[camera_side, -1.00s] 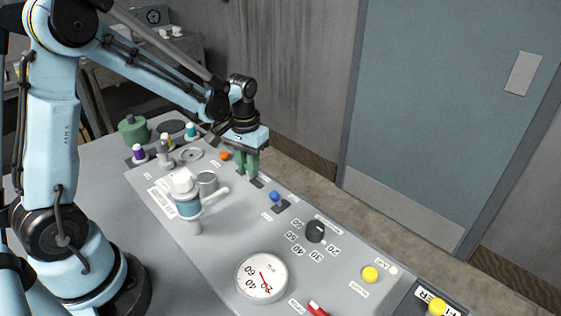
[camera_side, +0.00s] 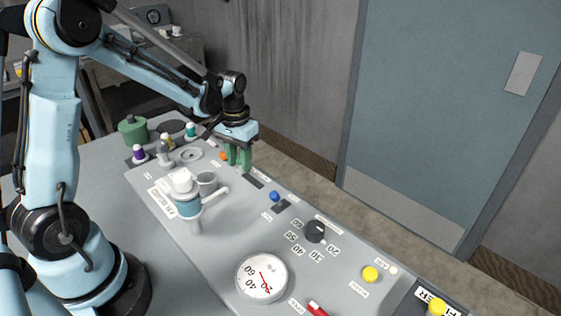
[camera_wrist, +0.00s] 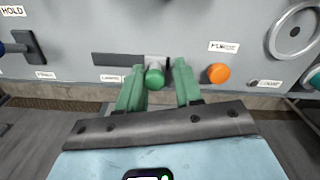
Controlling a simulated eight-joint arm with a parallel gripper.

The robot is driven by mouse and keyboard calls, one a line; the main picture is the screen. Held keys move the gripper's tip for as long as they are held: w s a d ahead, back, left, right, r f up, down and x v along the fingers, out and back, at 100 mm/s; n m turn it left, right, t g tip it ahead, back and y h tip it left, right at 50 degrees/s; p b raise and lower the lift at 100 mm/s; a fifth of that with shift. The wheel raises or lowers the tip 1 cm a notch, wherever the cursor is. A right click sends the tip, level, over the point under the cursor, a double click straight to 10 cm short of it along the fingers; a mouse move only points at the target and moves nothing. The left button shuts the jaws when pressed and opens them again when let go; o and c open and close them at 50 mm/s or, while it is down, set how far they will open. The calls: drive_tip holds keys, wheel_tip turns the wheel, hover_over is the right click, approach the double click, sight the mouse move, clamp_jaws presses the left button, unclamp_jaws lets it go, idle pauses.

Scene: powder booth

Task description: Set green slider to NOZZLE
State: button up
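The green slider knob (camera_wrist: 155,79) shows in the wrist view at the right end of its dark slot (camera_wrist: 117,60). My gripper (camera_wrist: 158,90) has its two green fingers on either side of the knob. The left finger is close against the knob or touching it, and a gap shows between the knob and the right finger. In the side view my gripper (camera_side: 238,160) is low over the panel, and its fingers hide the knob. A bare stretch of the slot (camera_side: 256,180) shows beside them. Small labels lie near the slot; I cannot read NOZZLE for sure.
An orange button (camera_wrist: 218,73) sits just right of my fingers; it shows in the side view too (camera_side: 226,155).

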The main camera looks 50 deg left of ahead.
sight(239, 158)
drive_tip(key=shift+o, duration=1.1)
drive_tip(key=shift+d+r, duration=0.1)
wheel_tip(239, 158, up, 12)
drive_tip(key=s+d+f+m+t, duration=0.1)
drive_tip(key=s+d+m+t, duration=0.2)
drive_tip(key=s+d+t, duration=0.4)
drive_tip(key=shift+s+d+f, duration=0.35)
drive_tip(key=shift+s+d, duration=0.95)
drive_tip(key=shift+d, duration=0.4)
